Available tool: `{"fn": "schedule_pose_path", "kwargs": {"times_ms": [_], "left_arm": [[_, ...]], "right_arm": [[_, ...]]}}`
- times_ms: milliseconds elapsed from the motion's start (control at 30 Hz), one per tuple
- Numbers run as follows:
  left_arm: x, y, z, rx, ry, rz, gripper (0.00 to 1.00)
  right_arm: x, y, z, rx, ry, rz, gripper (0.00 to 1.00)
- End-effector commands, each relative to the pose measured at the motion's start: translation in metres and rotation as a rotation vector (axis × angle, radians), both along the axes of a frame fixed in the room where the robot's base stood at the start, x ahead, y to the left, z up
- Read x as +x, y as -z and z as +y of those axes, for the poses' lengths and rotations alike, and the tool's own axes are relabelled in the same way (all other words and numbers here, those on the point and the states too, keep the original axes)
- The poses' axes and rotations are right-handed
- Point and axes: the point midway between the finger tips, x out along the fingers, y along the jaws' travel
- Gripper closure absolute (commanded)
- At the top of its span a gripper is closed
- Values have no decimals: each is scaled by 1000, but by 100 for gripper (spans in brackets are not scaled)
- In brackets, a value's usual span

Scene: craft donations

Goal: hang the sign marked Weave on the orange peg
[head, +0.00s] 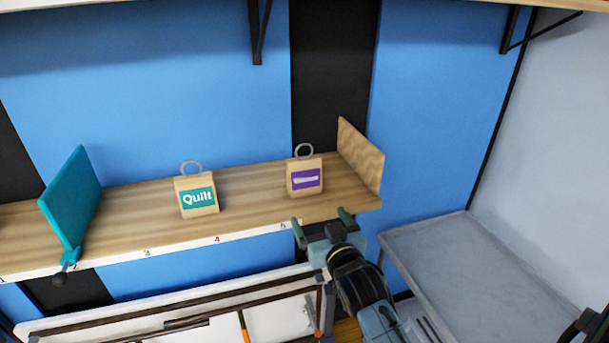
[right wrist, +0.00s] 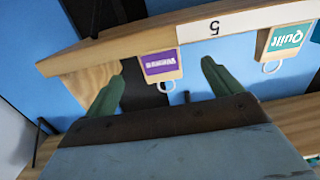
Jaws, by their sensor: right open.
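A tan block-shaped sign with a purple label and a ring on top (head: 305,180) stands on the wooden shelf; its word is too small to read surely. It also shows upside down in the right wrist view (right wrist: 162,66). A similar sign with a teal label reading Quilt (head: 197,197) stands to its left. My right gripper (head: 321,219) is open and empty at the shelf's front edge, just below the purple-labelled sign. In the right wrist view its fingers (right wrist: 161,70) are spread to either side of that sign, apart from it. An orange peg-like piece (head: 244,328) shows on the lower board.
The wooden shelf (head: 255,201) has a numbered front strip. A teal upright panel (head: 72,200) stands at its left and a wooden end panel (head: 361,158) at its right. A grey table (head: 455,260) is at the right. The shelf between the signs is clear.

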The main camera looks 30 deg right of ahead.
Motion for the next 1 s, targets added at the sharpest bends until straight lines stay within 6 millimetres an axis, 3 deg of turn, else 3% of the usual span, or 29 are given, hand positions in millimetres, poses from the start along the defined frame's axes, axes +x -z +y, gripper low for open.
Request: {"fn": "schedule_pose_path", "kwargs": {"times_ms": [33, 100, 267, 633, 800, 1000], "left_arm": [[0, -3, 0, 0, 0, 1, 64], [0, -3, 0, 0, 0, 1, 64], [-1, 4, 0, 0, 0, 1, 64], [-1, 39, 0, 0, 0, 2, 64], [-1, 40, 0, 1, 0, 3, 64], [-1, 45, 0, 0, 1, 3, 64]], "right_arm": [[-1, -14, -2, -2, 7, -21, 9], [-1, -23, -5, -4, 13, -38, 9], [11, -25, -9, -5, 15, -48, 9], [79, -23, -25, -6, 14, -48, 9], [108, -25, -31, -5, 15, -46, 9], [129, -25, -37, -4, 15, -43, 9]]}}
